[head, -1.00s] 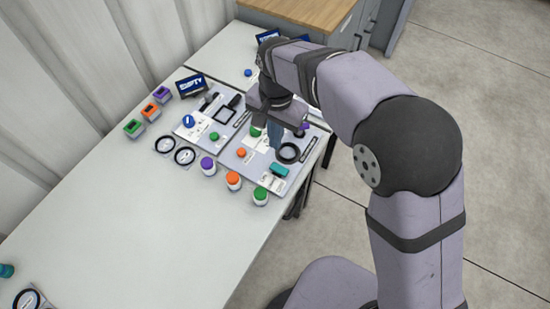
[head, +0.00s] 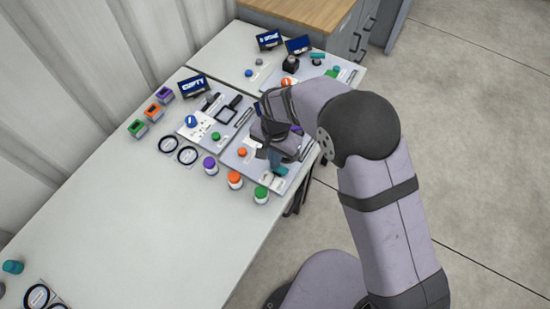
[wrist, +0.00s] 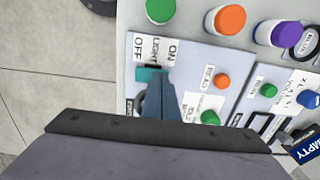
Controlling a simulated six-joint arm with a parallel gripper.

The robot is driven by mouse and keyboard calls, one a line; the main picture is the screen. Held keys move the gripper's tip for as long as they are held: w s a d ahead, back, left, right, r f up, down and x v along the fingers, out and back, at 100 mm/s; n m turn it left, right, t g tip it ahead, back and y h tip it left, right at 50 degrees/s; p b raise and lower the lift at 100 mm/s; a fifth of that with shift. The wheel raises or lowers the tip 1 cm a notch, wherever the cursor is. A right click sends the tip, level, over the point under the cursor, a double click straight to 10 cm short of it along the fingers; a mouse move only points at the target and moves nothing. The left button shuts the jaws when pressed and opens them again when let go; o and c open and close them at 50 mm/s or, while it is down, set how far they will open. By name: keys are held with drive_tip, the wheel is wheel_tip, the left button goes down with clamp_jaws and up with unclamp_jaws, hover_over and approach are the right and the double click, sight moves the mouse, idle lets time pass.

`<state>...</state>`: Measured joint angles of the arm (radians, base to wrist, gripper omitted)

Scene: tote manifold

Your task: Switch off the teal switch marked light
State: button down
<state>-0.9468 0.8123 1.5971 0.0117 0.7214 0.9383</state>
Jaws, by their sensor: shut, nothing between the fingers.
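The teal switch (head: 282,171) sits near the front right corner of the grey panel (head: 262,178). In the wrist view the teal switch (wrist: 148,73) lies beside a white label reading OFF, LIGHT and ON. Which way the switch is set I cannot tell. My gripper (head: 274,164) is shut and empty, pointing down right beside the switch. In the wrist view the blue fingertips (wrist: 158,80) overlap the near edge of the switch and hide part of it. Whether they touch it I cannot tell.
An orange button (wrist: 222,81) and a green button (wrist: 209,118) share the panel. Purple, orange and green capped jars (head: 235,179) stand along its front edge. A second panel with a blue knob (head: 191,121) lies to the left. The table's front left is mostly clear.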

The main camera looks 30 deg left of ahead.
sight(279, 169)
drive_tip(key=shift+a+f, duration=0.15)
drive_tip(key=shift+f, duration=0.1)
drive_tip(key=shift+s+d, duration=0.1)
drive_tip(key=shift+d, duration=0.2)
drive_tip(key=shift+d+r, duration=0.2)
drive_tip(key=shift+d, duration=0.4)
drive_tip(key=shift+a+r, duration=0.1)
drive_tip(key=shift+r, duration=0.05)
drive_tip(key=shift+r+p, duration=0.5)
drive_tip(key=shift+p, duration=0.2)
wheel_tip(279, 169, up, 13)
drive_tip(key=b, duration=0.1)
drive_tip(key=shift+f, duration=0.15)
